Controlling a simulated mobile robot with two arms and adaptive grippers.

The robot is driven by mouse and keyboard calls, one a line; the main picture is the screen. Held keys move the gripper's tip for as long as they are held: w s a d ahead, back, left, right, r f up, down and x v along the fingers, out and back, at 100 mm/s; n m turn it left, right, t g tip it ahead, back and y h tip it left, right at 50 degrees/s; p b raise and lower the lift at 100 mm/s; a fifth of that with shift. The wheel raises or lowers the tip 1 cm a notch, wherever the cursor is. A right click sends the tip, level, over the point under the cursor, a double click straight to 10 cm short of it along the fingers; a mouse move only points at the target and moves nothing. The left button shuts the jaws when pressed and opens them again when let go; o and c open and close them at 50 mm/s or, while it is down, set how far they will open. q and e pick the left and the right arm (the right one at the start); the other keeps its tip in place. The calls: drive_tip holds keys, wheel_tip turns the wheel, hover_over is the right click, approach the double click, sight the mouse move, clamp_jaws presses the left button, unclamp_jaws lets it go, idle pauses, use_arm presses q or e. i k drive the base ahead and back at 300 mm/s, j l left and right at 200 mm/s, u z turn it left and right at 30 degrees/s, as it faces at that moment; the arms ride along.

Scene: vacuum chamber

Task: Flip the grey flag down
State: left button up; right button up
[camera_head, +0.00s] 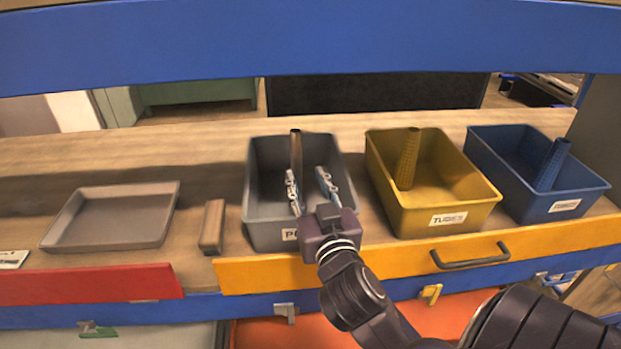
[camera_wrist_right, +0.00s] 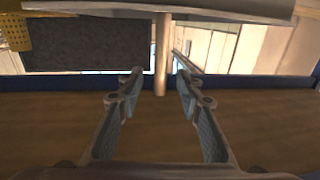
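A slim upright grey-brown post (camera_head: 296,152) stands in the grey bin (camera_head: 258,190); it may be the grey flag, but I cannot tell for sure. My right gripper (camera_head: 308,178) is over the grey bin, fingers open and pointing toward its far side. In the right wrist view, the post (camera_wrist_right: 161,55) shows upright in the gap between the open fingertips (camera_wrist_right: 158,75). I cannot tell whether they reach around it, and I see no contact. My left gripper is not in view.
A yellow bin (camera_head: 480,190) and a blue bin (camera_head: 590,190), each with its own post, stand to the right. A shallow grey tray (camera_head: 70,243) and a small brown block (camera_head: 213,226) lie left. A blue beam (camera_head: 300,45) crosses above. A dark handle (camera_head: 470,262) sticks out in front.

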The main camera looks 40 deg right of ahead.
sight(278, 309)
drive_tip(key=k+j, duration=0.3)
drive_tip(key=k, duration=0.15)
drive_tip(key=k+j, duration=0.3)
drive_tip(key=k, duration=0.15)
